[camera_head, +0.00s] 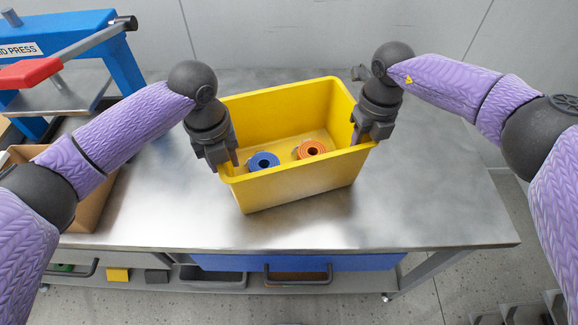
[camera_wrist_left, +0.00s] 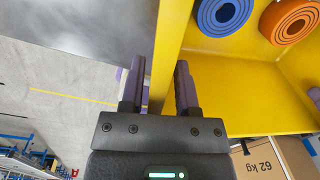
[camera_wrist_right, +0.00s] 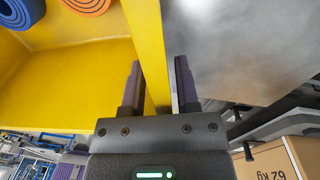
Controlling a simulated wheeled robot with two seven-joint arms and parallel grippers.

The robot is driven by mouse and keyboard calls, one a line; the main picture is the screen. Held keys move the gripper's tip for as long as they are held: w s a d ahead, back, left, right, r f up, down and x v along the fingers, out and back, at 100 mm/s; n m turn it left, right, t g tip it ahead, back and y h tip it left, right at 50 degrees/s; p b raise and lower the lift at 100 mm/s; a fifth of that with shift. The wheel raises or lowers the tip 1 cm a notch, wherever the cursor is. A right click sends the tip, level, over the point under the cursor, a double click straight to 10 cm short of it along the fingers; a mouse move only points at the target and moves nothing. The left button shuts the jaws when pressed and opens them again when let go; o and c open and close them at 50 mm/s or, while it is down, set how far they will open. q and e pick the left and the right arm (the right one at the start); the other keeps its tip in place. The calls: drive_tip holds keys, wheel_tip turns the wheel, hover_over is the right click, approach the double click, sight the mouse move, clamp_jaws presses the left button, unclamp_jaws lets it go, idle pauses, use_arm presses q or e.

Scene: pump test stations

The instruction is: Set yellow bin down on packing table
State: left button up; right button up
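The yellow bin (camera_head: 295,186) is upright on the bare metal top of the packing table (camera_head: 420,215), and I see no clear gap under it. A blue roll (camera_head: 263,161) and an orange roll (camera_head: 312,149) lie inside. My left gripper (camera_head: 226,160) is at the bin's left rim. In the left wrist view its fingers (camera_wrist_left: 160,88) stand on either side of the yellow wall, with slight gaps. My right gripper (camera_head: 366,135) is at the right rim. In the right wrist view its fingers (camera_wrist_right: 157,85) straddle that wall, also with a slight gap.
A blue press (camera_head: 75,45) with a red-ended lever stands at the back left. A cardboard box (camera_head: 95,203) sits at the table's left. The tabletop right of the bin is clear. A blue drawer (camera_head: 300,263) is under the front edge.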

use_arm(q)
wheel_tip(320, 180, up, 11)
drive_tip(key=shift+a, duration=0.3)
use_arm(e)
wheel_tip(320, 180, up, 12)
drive_tip(key=shift+d, duration=0.25)
use_arm(q)
drive_tip(key=shift+r, duration=0.1)
use_arm(e)
drive_tip(key=shift+w, duration=0.1)
